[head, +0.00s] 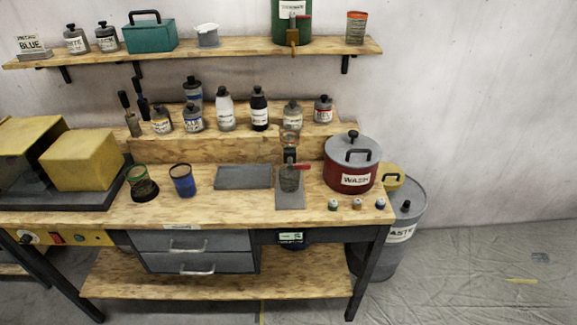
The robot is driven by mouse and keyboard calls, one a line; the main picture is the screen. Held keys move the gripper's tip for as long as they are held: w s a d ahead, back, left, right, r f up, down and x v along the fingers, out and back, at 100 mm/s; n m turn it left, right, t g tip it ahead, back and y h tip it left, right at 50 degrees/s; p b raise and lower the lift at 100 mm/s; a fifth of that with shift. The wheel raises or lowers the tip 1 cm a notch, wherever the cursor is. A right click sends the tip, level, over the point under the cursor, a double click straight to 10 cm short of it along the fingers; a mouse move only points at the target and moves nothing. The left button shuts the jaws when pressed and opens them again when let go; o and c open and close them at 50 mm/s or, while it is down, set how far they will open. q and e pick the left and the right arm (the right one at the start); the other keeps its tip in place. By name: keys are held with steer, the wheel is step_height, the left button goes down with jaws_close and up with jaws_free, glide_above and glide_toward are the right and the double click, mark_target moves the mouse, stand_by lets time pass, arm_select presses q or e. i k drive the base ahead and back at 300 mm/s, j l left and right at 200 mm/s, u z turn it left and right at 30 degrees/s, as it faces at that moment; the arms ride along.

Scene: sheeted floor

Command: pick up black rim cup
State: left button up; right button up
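Two cups stand on the workbench top left of centre. One is a blue cup (182,181) with a dark rim and a marked side. To its left is a dark cup (142,184) with a greenish rim. A small grey cup (289,179) stands on a dark plate below a tap with a red handle. At this size I cannot tell for sure which one is the black rim cup; the blue cup's rim looks darkest. Neither of my grippers is in view.
A flat grey slab (243,177) lies right of the blue cup. A red WASH pot (352,172) stands at the bench's right end, near several small capped items. Bottles line the raised shelf behind. A grey waste drum (402,235) stands right of the bench; the sheeted floor (480,270) is mostly clear.

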mark_target(184, 181)
steer(key=j+z, duration=0.2)
steer(key=z, duration=0.2)
steer(key=j+z, duration=0.2)
steer(key=z, duration=0.2)
steer(key=j+z, duration=0.25)
steer(key=z, duration=0.15)
steer(key=k+j+z, duration=0.15)
steer(key=j, duration=0.2)
steer(key=j+z, duration=0.1)
steer(key=j, duration=0.25)
steer(key=k+j+z, duration=0.15)
steer(key=j, duration=0.2)
steer(key=k+j, duration=0.1)
steer(key=j, duration=0.2)
steer(key=k+j, duration=0.15)
steer(key=j, duration=0.15)
steer(key=k+j, duration=0.1)
steer(key=j, duration=0.2)
steer(key=z, duration=0.05)
